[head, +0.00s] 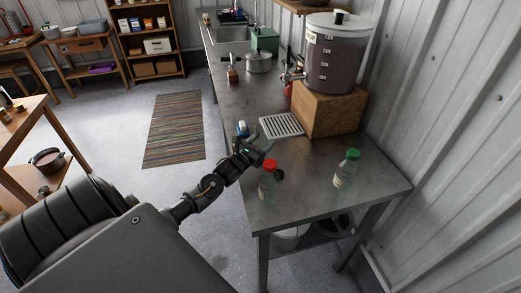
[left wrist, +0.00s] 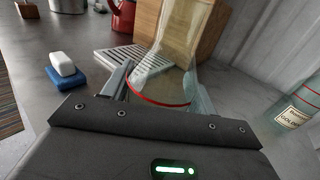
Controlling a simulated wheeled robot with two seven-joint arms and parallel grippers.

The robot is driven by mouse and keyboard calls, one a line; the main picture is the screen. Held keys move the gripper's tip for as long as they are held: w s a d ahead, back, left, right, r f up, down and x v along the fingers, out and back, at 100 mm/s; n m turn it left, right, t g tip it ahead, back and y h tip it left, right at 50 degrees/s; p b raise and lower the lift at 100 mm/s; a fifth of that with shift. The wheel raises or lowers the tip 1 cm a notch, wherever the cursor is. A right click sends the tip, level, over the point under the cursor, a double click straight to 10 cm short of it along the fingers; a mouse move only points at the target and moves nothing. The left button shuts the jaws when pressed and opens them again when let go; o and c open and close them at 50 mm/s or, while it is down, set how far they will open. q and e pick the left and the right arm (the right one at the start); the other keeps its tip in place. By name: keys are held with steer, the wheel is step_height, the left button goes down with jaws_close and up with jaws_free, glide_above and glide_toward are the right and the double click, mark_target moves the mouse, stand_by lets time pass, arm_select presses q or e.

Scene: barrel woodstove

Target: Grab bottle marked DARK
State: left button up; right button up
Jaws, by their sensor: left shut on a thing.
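A clear bottle with a red cap (head: 269,165) stands near the left front edge of the metal counter. A bottle with a green cap (head: 347,170) stands to its right, and in the left wrist view its label reads GOLDEN (left wrist: 297,114). My left gripper (head: 262,152) is at the red-capped bottle and shut on it. In the left wrist view a clear body with a red ring (left wrist: 172,68) fills the space ahead of the jaws. I cannot read a label on the red-capped bottle. My right gripper is not in view.
A slotted drip tray (head: 282,125) and a wooden box (head: 330,110) bearing a large clear dispenser (head: 335,60) stand behind the bottles. A blue and white sponge (left wrist: 65,73) lies left of the gripper. The counter (head: 310,195) is bare between the bottles.

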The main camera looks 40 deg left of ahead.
mark_target(262, 135)
arm_select(q)
steer(key=shift+c, duration=1.4)
steer(key=shift+r, duration=0.15)
steer(key=shift+r, duration=0.3)
step_height(262, 135, up, 2)
steer(key=shift+r+b, duration=0.15)
steer(key=shift+b, duration=0.2)
steer(key=s+a+r+b, duration=0.5)
steer(key=s+a+r, duration=0.4)
steer(key=a, duration=0.1)
steer(key=shift+s+a+r, duration=0.2)
steer(key=shift+r, duration=0.2)
